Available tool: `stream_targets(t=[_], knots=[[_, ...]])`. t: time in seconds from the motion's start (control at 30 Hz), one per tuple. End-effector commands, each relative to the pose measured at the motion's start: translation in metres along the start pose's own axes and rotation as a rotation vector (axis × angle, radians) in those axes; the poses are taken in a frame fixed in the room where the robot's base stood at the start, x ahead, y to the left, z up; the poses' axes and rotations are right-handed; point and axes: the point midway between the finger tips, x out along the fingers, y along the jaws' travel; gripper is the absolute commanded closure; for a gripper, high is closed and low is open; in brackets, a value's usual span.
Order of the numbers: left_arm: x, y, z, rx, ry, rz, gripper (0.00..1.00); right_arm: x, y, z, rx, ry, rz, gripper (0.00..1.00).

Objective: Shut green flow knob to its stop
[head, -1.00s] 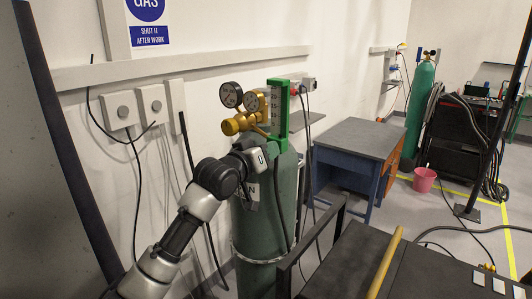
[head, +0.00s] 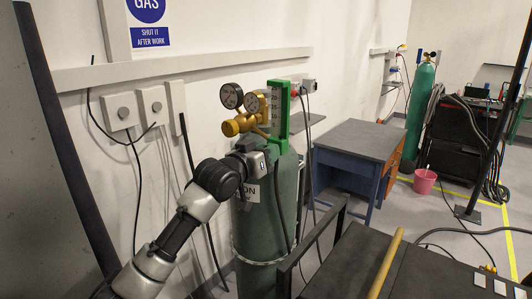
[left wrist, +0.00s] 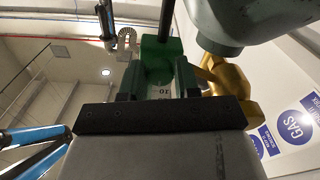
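The green flowmeter (head: 283,108) with its pale scale is mounted on a brass regulator (head: 240,125) on top of a dark green gas cylinder (head: 267,215). I cannot make out the flow knob; my gripper and wrist cover the area under the flowmeter. My left gripper (head: 266,157) is at the flowmeter's lower end, in front of the cylinder's neck. In the left wrist view its two dark fingers (left wrist: 159,80) stand apart, with green flowmeter parts (left wrist: 160,55) and a numbered scale showing between and beyond them. I cannot tell whether they touch. My right gripper is not in view.
Two round gauges (head: 243,99) stick out left of the flowmeter, close to my wrist. Cables hang on the wall behind. A blue-grey desk (head: 355,139) stands to the right, and a dark cart top (head: 350,260) is at the front.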

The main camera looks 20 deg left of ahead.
Motion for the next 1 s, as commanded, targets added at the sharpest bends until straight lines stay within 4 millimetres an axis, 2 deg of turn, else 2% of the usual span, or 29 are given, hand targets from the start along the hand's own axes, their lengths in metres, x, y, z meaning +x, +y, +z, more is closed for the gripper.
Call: stream_targets(t=[0.03, 0.13, 0.5, 0.67, 0.9, 1.0], knots=[[0.0, 0.0, 0.001, 0.0, -0.002, -0.001, 0.6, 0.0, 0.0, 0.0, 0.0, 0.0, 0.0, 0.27], [0.0, 0.0, 0.001, -0.001, -0.001, 0.0, 0.46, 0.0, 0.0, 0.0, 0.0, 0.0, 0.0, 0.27], [-0.006, -0.001, 0.002, -0.002, 0.002, 0.0, 0.46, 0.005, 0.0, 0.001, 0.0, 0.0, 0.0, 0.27], [-0.03, -0.001, 0.004, 0.001, 0.003, 0.001, 0.46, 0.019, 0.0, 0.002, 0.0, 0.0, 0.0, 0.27], [-0.079, -0.002, 0.004, 0.002, 0.003, 0.0, 0.46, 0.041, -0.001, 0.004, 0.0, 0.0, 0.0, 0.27], [-0.094, -0.002, 0.003, 0.0, 0.002, -0.001, 0.46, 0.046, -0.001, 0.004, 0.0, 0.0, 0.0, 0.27]])
